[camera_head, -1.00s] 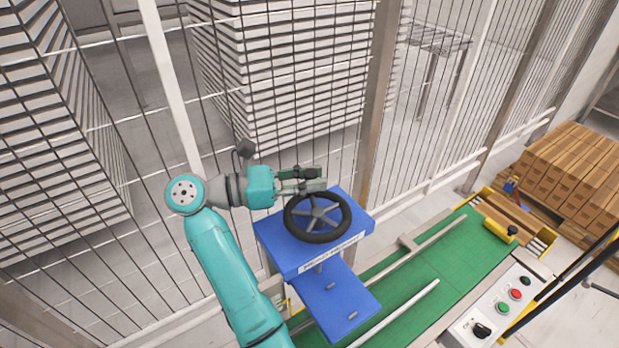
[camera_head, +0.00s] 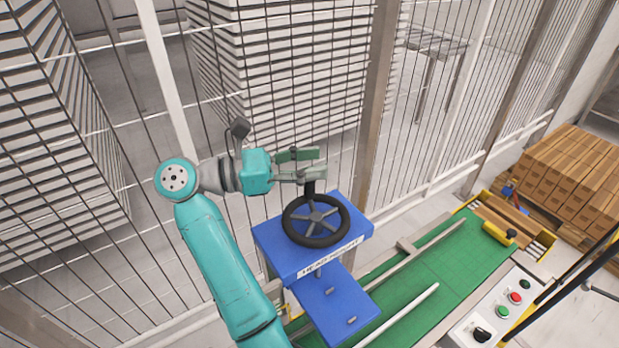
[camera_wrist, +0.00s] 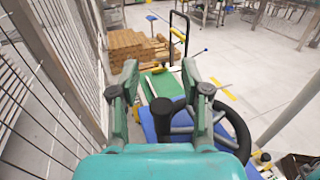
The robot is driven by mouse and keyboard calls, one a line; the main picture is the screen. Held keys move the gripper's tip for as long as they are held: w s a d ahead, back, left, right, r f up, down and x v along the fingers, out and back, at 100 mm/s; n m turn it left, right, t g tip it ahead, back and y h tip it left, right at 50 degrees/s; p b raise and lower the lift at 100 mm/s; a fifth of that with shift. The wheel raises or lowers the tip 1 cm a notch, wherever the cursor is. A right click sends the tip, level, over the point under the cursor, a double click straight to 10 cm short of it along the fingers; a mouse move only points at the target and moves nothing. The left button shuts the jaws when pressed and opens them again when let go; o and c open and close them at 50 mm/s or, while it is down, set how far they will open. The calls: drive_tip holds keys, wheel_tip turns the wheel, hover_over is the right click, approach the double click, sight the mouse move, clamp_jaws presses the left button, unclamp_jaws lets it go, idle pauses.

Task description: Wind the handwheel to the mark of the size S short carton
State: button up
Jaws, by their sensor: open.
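The black spoked handwheel (camera_head: 317,222) lies on a blue housing (camera_head: 270,240). Its upright black handle (camera_head: 310,188) stands at the far side of the rim. My gripper (camera_head: 311,165) is open just above the handle's top in the head view. In the wrist view my gripper (camera_wrist: 160,82) shows its two fingers spread, with the handle (camera_wrist: 162,118) between and below them and the handwheel (camera_wrist: 235,135) to the right. The handle is not gripped. A white label (camera_head: 328,257) is on the housing's front edge, too small to read. I cannot make out a size S mark.
A green conveyor bed (camera_head: 430,275) with metal rails runs beside the housing. A control box (camera_head: 505,308) with buttons is at the lower right. Stacked brown cartons (camera_head: 570,170) stand at the far right. A wire fence (camera_head: 350,60) stands close behind the arm and wheel.

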wheel_tip(320, 180, up, 5)
drive_tip(key=shift+r, duration=0.1)
idle(0.3)
